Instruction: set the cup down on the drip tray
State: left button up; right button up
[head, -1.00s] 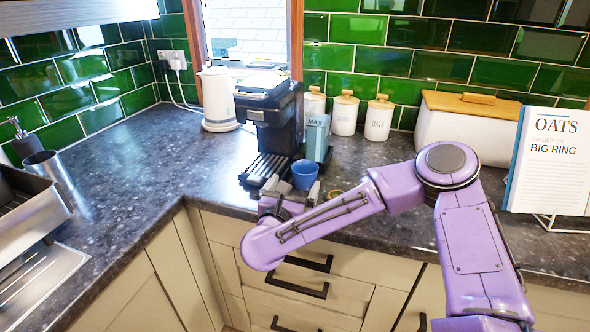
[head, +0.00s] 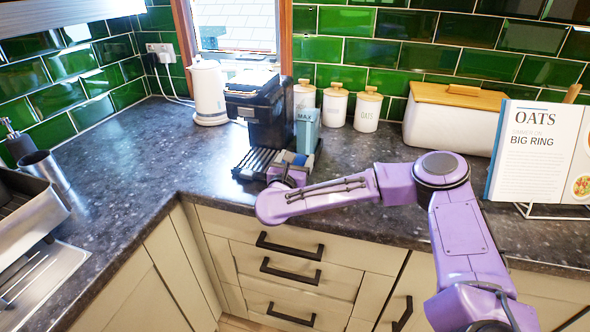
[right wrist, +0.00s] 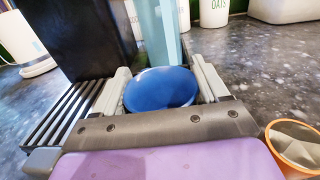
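The blue cup (right wrist: 160,88) is between the two fingers of my right gripper (right wrist: 160,85) in the right wrist view. The fingers lie close along both sides of the cup; I cannot tell whether they press on it. In the head view my right gripper (head: 290,166) hides most of the cup. The drip tray (head: 254,162) is the black ribbed plate at the foot of the coffee machine (head: 268,110). It also shows in the right wrist view (right wrist: 52,122), just left of the cup. My left gripper is out of view.
A blue-grey carton (head: 307,131) stands close behind the cup. An orange-rimmed object (right wrist: 295,145) sits on the counter right of my right gripper. White jars (head: 335,105), a kettle (head: 208,92) and a bread bin (head: 448,122) stand along the back. The counter left of the tray is clear.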

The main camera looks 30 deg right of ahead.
jog(key=shift+c, duration=0.7)
jog(key=shift+r, duration=0.15)
